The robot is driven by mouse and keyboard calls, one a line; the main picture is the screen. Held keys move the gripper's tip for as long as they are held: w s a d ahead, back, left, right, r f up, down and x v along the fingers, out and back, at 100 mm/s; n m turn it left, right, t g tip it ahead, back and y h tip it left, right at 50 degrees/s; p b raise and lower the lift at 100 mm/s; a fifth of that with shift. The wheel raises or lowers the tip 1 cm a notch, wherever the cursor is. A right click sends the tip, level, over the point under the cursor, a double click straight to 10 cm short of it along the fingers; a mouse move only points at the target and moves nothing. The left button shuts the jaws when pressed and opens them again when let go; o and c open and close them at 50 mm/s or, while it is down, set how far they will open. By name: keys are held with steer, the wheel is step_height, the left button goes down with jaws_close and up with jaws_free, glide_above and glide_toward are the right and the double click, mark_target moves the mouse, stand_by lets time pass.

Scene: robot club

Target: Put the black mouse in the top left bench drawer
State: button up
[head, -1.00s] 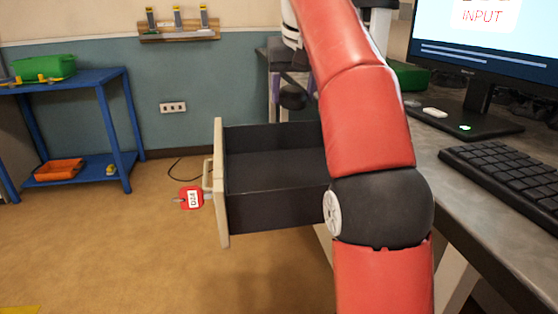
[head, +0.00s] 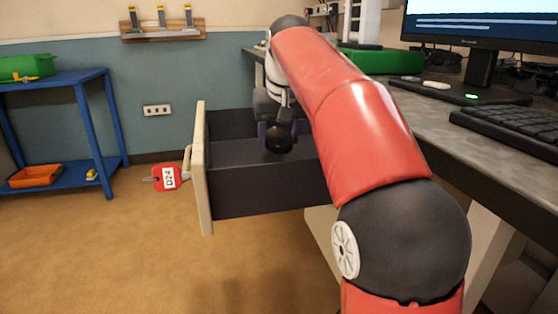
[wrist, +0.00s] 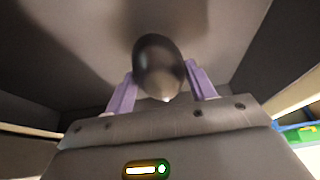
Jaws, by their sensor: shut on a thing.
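The black mouse (wrist: 158,66) is held between the two purple fingers of my gripper (wrist: 160,88) in the wrist view. In the head view my gripper (head: 278,136) is over the open drawer (head: 258,190), with the dark mouse (head: 279,141) at its tip. The drawer is pulled out from under the bench, with a pale front (head: 203,170) and dark inside walls. In the wrist view the grey drawer floor (wrist: 90,35) lies beyond the mouse. I cannot tell the exact gap between mouse and floor.
The bench top (head: 440,115) on the right carries a keyboard (head: 510,122), a monitor (head: 480,25) and a green bin (head: 382,61). A blue shelf (head: 75,130) stands left, with open floor between.

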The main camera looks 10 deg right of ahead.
mark_target(279, 151)
steer(key=shift+f+b, duration=0.7)
steer(key=shift+f, duration=1.25)
steer(key=shift+f, duration=0.1)
steer(key=o, duration=1)
steer(key=p+v, duration=0.3)
steer(key=v, duration=0.9)
steer(key=shift+p, duration=0.4)
steer(key=shift+s, duration=0.1)
